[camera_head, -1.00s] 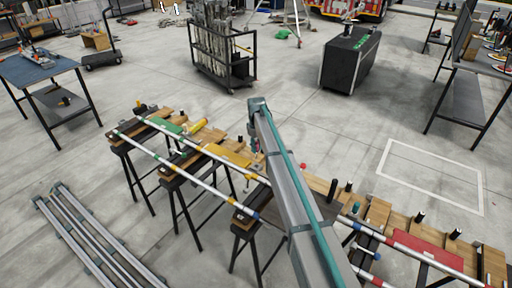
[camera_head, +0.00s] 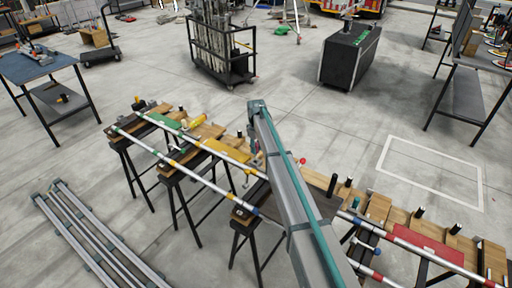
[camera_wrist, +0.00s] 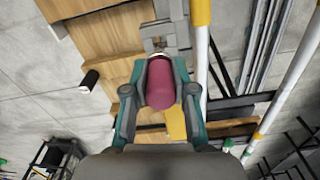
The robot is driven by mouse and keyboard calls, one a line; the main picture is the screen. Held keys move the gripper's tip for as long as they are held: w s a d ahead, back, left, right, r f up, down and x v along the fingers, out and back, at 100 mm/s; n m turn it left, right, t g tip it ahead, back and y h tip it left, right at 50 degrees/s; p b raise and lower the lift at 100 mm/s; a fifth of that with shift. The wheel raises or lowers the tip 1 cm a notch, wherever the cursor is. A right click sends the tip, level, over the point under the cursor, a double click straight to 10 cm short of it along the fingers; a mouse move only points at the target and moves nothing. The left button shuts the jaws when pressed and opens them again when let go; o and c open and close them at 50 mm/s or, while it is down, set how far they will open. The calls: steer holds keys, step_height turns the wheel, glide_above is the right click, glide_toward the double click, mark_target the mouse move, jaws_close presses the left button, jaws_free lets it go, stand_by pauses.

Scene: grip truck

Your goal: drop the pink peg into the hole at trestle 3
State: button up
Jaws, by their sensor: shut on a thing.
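The pink peg (camera_wrist: 160,88) is dark pink and round-ended. In the wrist view it sits between the two fingers of my gripper (camera_wrist: 160,80), which are shut on it. The peg is above or beside the wooden top (camera_wrist: 102,72) of a trestle, close to a grey metal bracket (camera_wrist: 160,38). I cannot see a hole; the peg and fingers may cover it. In the head view my arm hides most of the gripper and the peg. The gripper is near the middle trestle (camera_head: 243,216); I cannot read any trestle number.
White poles with coloured bands (camera_head: 170,160) run along the row of trestles. Several black pegs stand on the wood, one (camera_head: 332,185) right of my arm. A red board (camera_head: 428,250) lies at the right. Metal rails (camera_head: 90,240) lie on the floor. Open floor is behind the row.

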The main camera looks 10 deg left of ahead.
mark_target(256, 160)
steer(key=shift+f+b, duration=0.95)
steer(key=shift+f, duration=1.55)
steer(key=shift+f, duration=0.1)
steer(key=o, duration=1)
steer(key=shift+o, duration=0.2)
step_height(256, 160, up, 12)
steer(key=shift+r, duration=0.1)
